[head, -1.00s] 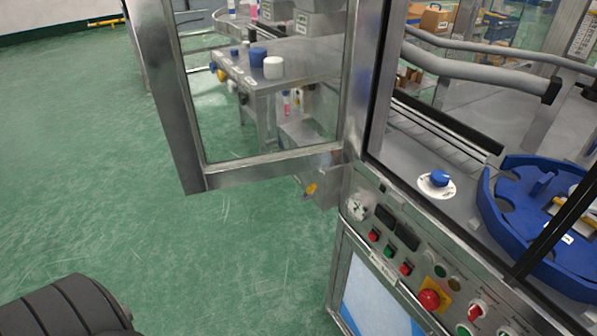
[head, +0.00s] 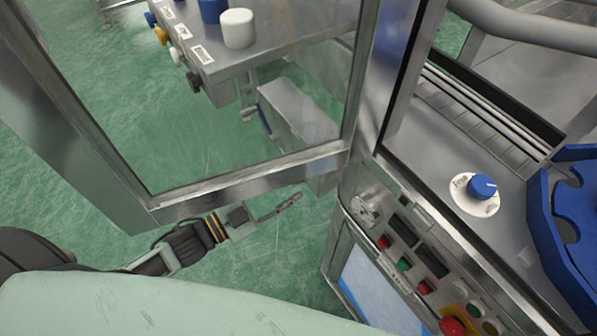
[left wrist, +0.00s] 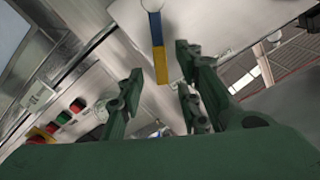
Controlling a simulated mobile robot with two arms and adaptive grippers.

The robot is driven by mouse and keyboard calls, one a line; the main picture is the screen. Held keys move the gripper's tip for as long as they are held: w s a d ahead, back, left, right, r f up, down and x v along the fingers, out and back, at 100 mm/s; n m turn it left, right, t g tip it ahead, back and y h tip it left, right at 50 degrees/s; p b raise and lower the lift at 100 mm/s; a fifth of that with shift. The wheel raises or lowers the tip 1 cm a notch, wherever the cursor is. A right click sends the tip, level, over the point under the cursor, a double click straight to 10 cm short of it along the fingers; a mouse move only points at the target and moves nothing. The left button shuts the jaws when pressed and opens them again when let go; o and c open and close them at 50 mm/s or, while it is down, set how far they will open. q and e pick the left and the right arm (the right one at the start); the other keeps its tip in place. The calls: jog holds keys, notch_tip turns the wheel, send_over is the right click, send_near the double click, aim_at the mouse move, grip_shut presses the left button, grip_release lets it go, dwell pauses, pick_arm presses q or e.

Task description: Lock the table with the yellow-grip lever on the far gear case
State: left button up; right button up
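The yellow-grip lever (left wrist: 161,68) shows in the left wrist view as a flat bar, blue at its pivot and yellow at its end, against a grey metal face. My left gripper (left wrist: 159,88) is open and empty, its green fingers on either side of the lever's line. The lever appears beyond the fingertips; contact cannot be made out. In the head view my left gripper (head: 283,207) is below the glass door's bottom frame, near the grey gear case (head: 300,108). A blue part of the lever (head: 265,122) shows through the glass; its yellow grip is hidden. My right gripper is out of view.
The open framed glass door (head: 250,180) hangs between my view and the case. A control panel (head: 430,262) with buttons and a blue dial (head: 482,187) stand at right. A table edge with coloured knobs (head: 175,54) is at the back. Green floor is clear at left.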

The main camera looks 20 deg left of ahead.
pick_arm(q)
jog(key=x, duration=0.4)
jog(key=shift+w+d, duration=0.15)
jog(key=shift+w, duration=0.15)
jog(key=shift+f, duration=0.1)
jog(key=shift+c, duration=0.3)
jog(key=c, duration=0.7)
grip_shut()
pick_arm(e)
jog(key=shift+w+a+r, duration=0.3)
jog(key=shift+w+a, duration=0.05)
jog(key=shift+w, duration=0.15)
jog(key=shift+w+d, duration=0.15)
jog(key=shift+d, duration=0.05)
